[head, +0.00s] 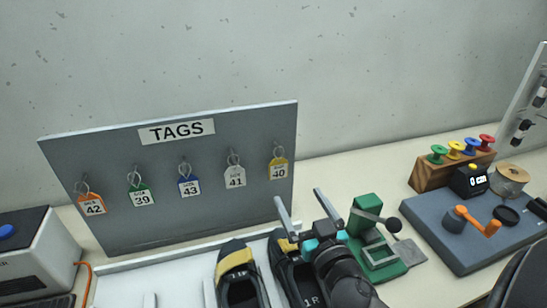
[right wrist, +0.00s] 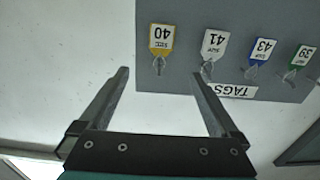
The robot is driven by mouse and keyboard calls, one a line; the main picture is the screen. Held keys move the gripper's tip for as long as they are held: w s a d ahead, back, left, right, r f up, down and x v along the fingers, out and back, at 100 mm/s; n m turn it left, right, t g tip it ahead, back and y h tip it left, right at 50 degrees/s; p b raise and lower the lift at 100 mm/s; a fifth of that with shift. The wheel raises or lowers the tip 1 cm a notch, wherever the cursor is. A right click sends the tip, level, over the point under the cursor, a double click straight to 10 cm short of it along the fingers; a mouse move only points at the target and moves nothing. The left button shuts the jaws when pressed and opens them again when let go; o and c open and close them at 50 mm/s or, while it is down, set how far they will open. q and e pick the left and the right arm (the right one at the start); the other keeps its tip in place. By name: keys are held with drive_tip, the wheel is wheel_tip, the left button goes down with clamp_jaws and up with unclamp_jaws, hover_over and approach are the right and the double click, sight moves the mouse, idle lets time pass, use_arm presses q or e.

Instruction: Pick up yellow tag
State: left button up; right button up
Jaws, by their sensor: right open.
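The yellow tag (head: 278,171), marked 40, hangs by a wire loop at the right end of the grey TAGS board (head: 230,200). It also shows upside down in the right wrist view (right wrist: 161,38). My right gripper (head: 298,197) is open with nothing between its fingers, below and in front of the tag. In the right wrist view the open fingers (right wrist: 157,75) point toward the board, with the yellow tag beyond the gap between them. The tag is apart from both fingers. My left gripper is not in view.
Orange (head: 92,206), green (head: 142,196), blue (head: 189,186) and white (head: 235,177) tags hang to the left. Black-and-yellow shoes (head: 237,261) lie in a white tray (head: 130,264) below. A green lever press (head: 364,215) stands close right of my right gripper.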

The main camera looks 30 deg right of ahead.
sight(279, 162)
drive_tip(key=p+x, duration=0.2)
drive_tip(key=x, duration=0.7)
drive_tip(key=shift+w+d+r, duration=0.1)
drive_tip(key=shift+w+d, duration=0.05)
drive_tip(key=shift+w, duration=0.1)
drive_tip(key=p+x, duration=0.1)
drive_tip(key=x, duration=0.3)
drive_tip(key=shift+w, duration=0.2)
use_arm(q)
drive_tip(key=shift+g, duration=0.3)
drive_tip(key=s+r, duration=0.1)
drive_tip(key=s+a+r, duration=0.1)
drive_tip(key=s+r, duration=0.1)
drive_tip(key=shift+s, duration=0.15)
use_arm(e)
drive_tip(key=shift+w, duration=0.3)
drive_tip(key=shift+c, duration=0.3)
drive_tip(key=c, duration=1.3)
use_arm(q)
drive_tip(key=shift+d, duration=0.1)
use_arm(e)
drive_tip(key=shift+c, duration=0.4)
